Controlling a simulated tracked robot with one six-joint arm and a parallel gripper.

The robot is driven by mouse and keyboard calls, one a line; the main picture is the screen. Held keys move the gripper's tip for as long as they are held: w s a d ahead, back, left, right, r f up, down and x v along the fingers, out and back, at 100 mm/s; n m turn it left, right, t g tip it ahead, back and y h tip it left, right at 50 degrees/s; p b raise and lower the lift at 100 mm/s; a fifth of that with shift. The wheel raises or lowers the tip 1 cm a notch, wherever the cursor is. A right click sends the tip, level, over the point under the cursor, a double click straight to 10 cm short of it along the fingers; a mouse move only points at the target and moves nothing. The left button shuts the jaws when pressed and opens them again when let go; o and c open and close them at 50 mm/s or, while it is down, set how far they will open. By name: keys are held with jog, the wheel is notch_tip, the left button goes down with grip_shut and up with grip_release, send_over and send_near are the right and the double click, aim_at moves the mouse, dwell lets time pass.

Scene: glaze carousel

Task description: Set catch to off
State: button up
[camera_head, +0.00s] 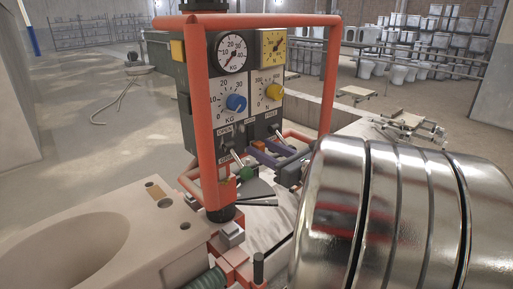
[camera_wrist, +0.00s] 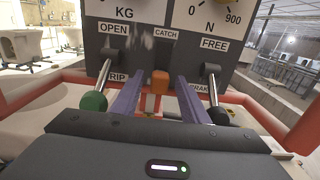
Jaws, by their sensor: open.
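The catch is an orange rocker or toggle (camera_wrist: 160,83) under the CATCH label on the dark lower panel. In the head view it shows as a small orange block (camera_head: 258,146). My gripper (camera_wrist: 157,92) is open, with one purple finger on each side of the catch and a gap visible on both sides. In the head view my gripper (camera_head: 262,150) reaches to the panel from the right. I cannot tell the catch's setting; lettering below it is hidden or unreadable.
A green-knobbed lever (camera_wrist: 92,101) stands close left of my fingers, and a black-knobbed lever (camera_wrist: 219,115) close right. An orange-red tube frame (camera_head: 203,120) surrounds the panel (camera_head: 250,115) with its gauges and dials. A pale ceramic basin (camera_head: 85,240) lies at front left.

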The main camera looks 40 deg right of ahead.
jog(key=shift+w, duration=1)
jog(key=shift+c, duration=0.5)
grip_shut()
